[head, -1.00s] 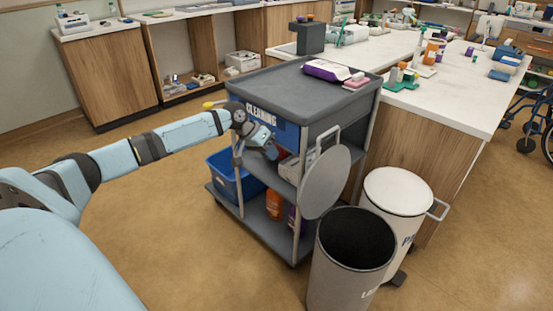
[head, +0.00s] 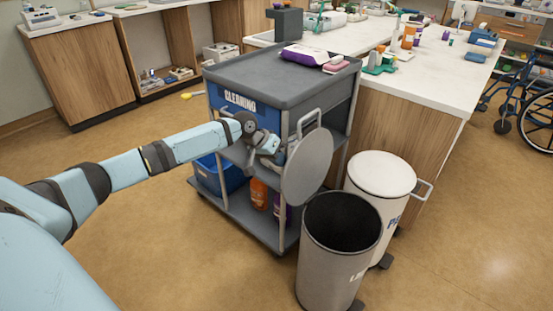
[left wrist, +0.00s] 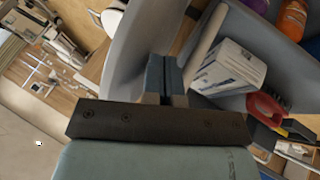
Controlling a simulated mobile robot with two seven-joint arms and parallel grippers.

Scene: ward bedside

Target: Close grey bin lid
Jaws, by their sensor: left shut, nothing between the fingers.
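The grey bin (head: 335,255) stands on the floor with its dark inside showing. Its round grey lid (head: 307,167) is open and stands up on edge at the bin's back left side, with a handle loop (head: 309,122) at its top. My left gripper (head: 275,150) is just left of the lid, in front of the cleaning cart; in the head view I cannot tell whether it touches the lid. In the left wrist view my gripper's fingers (left wrist: 164,76) are together with nothing between them, close to a grey curved surface that looks like the lid (left wrist: 125,65). My right gripper is not in view.
The cleaning cart (head: 275,85) stands right behind the lid, with bottles and a blue bucket (head: 222,176) on its lower shelf. A white bin (head: 380,175) with a closed lid stands right of the grey bin. Open floor lies at front left.

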